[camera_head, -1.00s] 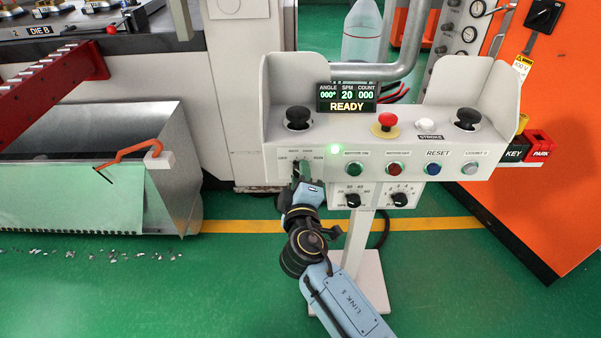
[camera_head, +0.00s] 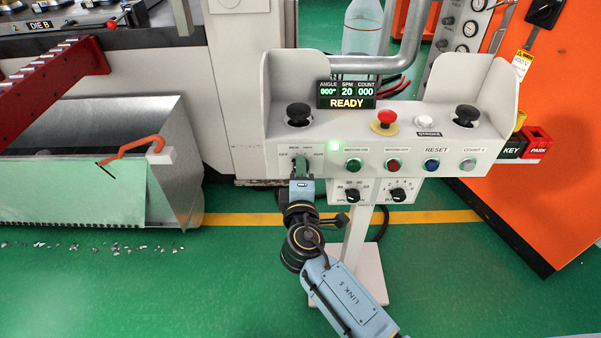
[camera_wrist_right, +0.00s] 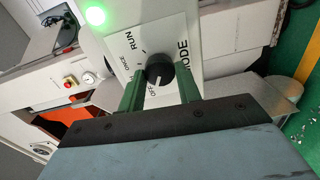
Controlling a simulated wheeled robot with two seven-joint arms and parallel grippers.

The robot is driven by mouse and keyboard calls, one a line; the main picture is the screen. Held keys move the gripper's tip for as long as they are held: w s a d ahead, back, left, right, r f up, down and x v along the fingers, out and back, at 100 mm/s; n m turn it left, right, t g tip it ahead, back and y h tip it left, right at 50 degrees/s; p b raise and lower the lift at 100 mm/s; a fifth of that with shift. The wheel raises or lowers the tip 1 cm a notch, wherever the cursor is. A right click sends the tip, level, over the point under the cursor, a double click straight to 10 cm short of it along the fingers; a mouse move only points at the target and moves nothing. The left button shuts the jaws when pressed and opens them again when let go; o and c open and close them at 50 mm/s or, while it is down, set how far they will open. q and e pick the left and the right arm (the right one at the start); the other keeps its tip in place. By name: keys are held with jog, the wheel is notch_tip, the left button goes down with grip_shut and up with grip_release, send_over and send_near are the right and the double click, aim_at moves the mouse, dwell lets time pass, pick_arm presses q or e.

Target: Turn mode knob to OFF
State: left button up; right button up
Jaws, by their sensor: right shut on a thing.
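The mode knob (camera_wrist_right: 159,70) is black with a white mark, on a white plate (camera_wrist_right: 127,57) lettered RUN, OFF and MODE. In the right wrist view its mark points down, toward the OFF lettering. My right gripper (camera_head: 302,166) is at this plate, at the left of the control box front, and hides most of the knob in the head view. Its green fingers (camera_wrist_right: 158,88) stand on either side of the knob and are shut on it. My left gripper is not in view.
The control box (camera_head: 400,135) carries a red mushroom button (camera_head: 386,118), black palm buttons and a lit READY display (camera_head: 346,95). Two small knobs (camera_head: 353,195) sit just right of my gripper.

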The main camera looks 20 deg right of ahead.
jog(key=o, duration=1)
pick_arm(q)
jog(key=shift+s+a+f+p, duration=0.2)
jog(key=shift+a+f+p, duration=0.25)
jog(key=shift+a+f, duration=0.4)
pick_arm(e)
jog(key=v, duration=1.3)
jog(key=shift+s, duration=0.25)
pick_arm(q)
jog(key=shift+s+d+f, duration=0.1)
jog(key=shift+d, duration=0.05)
pick_arm(e)
jog(key=shift+a, duration=0.1)
